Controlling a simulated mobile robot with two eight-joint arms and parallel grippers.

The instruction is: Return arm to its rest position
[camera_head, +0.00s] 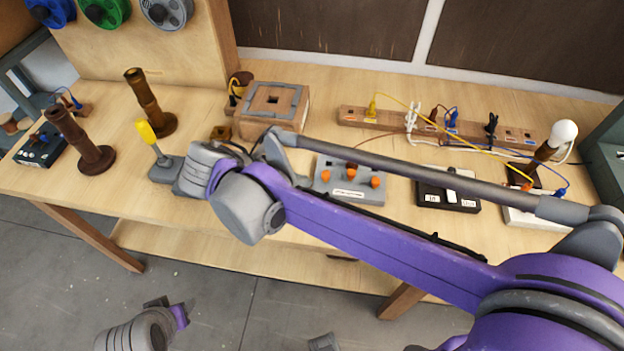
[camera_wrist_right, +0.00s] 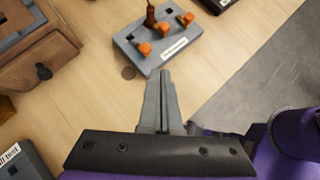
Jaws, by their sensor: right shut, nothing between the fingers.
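My right arm (camera_head: 380,245), purple and grey, reaches in from the right across the front of the workbench. Its wrist (camera_head: 200,168) hangs over the bench between a yellow-handled tool on a grey stand (camera_head: 155,145) and a grey block with orange knobs (camera_head: 350,180). In the right wrist view my right gripper (camera_wrist_right: 163,80) is shut and empty. Its fingertips appear just short of the grey block (camera_wrist_right: 150,52); I cannot tell their height above the bench. In the head view the wrist hides the fingers. A grey and purple part of my left arm (camera_head: 135,332) shows low at the left; its jaws do not show.
A wooden box with a grey top (camera_head: 272,108) stands behind my wrist. Brown posts (camera_head: 150,105) stand at the left. A wooden strip with plugs (camera_head: 385,122), a black switch box (camera_head: 447,192) and a bulb (camera_head: 563,133) are at the right. Grey floor lies in front.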

